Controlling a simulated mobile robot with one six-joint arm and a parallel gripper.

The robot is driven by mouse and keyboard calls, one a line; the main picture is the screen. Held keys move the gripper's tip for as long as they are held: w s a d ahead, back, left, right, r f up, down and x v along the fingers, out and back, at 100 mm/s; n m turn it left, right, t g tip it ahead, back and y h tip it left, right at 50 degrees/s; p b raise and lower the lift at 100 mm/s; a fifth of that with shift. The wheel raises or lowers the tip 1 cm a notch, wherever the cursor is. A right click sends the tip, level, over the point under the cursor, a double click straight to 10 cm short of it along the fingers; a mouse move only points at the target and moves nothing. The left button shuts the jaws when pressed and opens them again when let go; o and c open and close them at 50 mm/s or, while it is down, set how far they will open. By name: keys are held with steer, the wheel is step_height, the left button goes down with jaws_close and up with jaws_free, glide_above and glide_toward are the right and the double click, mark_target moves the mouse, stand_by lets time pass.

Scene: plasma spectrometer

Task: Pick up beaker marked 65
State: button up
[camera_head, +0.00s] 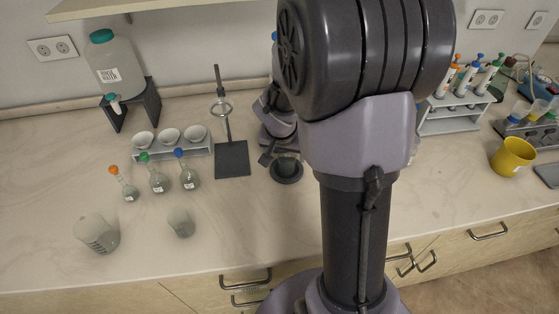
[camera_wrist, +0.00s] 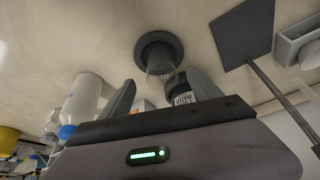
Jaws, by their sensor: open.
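No marking 65 is readable in either view. A larger clear beaker (camera_head: 97,234) and a smaller one (camera_head: 180,222) stand at the front left of the counter. Another small glass vessel (camera_head: 287,165) stands on a dark round base (camera_head: 286,178) right of the ring stand. It also shows in the wrist view (camera_wrist: 160,66), just beyond my fingers. My gripper (camera_wrist: 162,94) is open, with nothing clearly held between its fingers. In the head view my gripper (camera_head: 273,156) is beside that vessel, partly hidden by my arm.
Three stoppered flasks (camera_head: 157,180) and a rack with white bowls (camera_head: 172,151) stand on the left. A ring stand (camera_head: 232,160) is close left of my gripper. A yellow bucket (camera_head: 512,157) and tube racks (camera_head: 456,117) are at right. The front-left counter has free room.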

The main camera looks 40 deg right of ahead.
mark_target(286, 158)
steer(key=b+x, duration=0.1)
steer(key=x, duration=0.4)
steer(key=shift+w+d+f+b, duration=0.1)
steer(key=shift+w+b, duration=0.1)
steer(key=shift+b, duration=0.15)
jaws_close()
